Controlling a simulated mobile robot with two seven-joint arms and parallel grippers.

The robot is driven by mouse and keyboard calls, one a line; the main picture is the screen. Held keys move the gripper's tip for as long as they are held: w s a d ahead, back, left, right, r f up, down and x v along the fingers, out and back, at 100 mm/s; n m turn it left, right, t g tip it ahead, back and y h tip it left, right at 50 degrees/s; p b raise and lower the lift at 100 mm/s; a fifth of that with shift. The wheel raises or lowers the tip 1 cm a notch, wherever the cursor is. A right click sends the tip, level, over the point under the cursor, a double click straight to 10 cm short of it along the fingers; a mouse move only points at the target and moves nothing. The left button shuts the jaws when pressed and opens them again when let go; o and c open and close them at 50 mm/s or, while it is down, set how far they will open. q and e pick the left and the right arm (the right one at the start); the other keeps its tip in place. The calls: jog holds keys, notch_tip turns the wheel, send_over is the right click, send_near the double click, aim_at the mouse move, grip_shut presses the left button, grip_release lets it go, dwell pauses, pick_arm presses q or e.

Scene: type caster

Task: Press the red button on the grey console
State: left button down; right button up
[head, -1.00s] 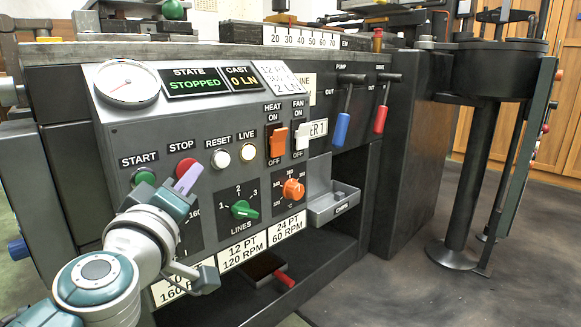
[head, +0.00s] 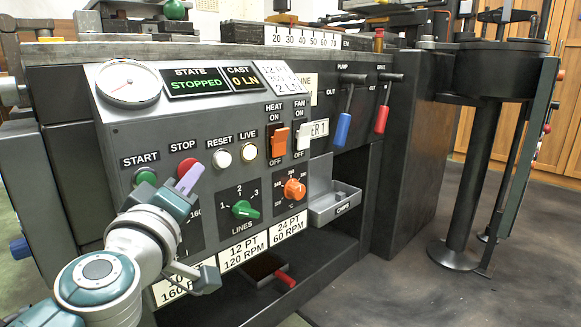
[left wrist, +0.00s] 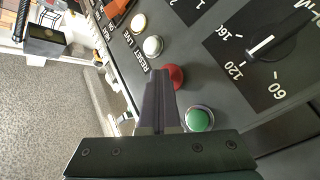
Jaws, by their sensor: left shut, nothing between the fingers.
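The grey console (head: 230,120) has a row of buttons on its sloped front. The red button (head: 187,166), under the STOP label, is partly covered by my left gripper's fingers. My left gripper (head: 190,178) is shut and empty, its lilac fingertips in front of the red button. In the left wrist view, the red button (left wrist: 176,76) shows just beyond and to the right of the shut fingers (left wrist: 160,78). I cannot tell whether the tips touch it. The display reads STOPPED. My right gripper is not in view.
The green START button (head: 144,177) is left of the red one, and the white RESET button (head: 222,159) and LIVE light (head: 248,152) are to its right. Below are a green LINES knob (head: 243,209) and an orange knob (head: 294,190). Orange HEAT (head: 278,142) and white FAN switches stand further right.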

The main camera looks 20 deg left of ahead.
pick_arm(q)
jog(key=shift+a, duration=0.15)
dwell(0.5)
jog(key=shift+w+a, duration=0.1)
jog(key=shift+a, duration=0.2)
dwell(0.3)
jog(key=shift+d+r+p, duration=0.15)
jog(key=shift+d+p, duration=0.05)
jog(key=shift+p, duration=0.1)
jog(key=shift+d, duration=0.1)
jog(key=shift+s+d+p, duration=0.2)
jog(key=shift+s+d, duration=0.2)
jog(key=shift+d, duration=0.5)
jog(key=shift+s+d+p, duration=0.25)
jog(key=shift+s+d, duration=0.15)
jog(key=shift+d, duration=0.5)
jog(key=shift+s+d+p, duration=0.2)
jog(key=shift+s+d, duration=0.2)
jog(key=shift+d, duration=0.5)
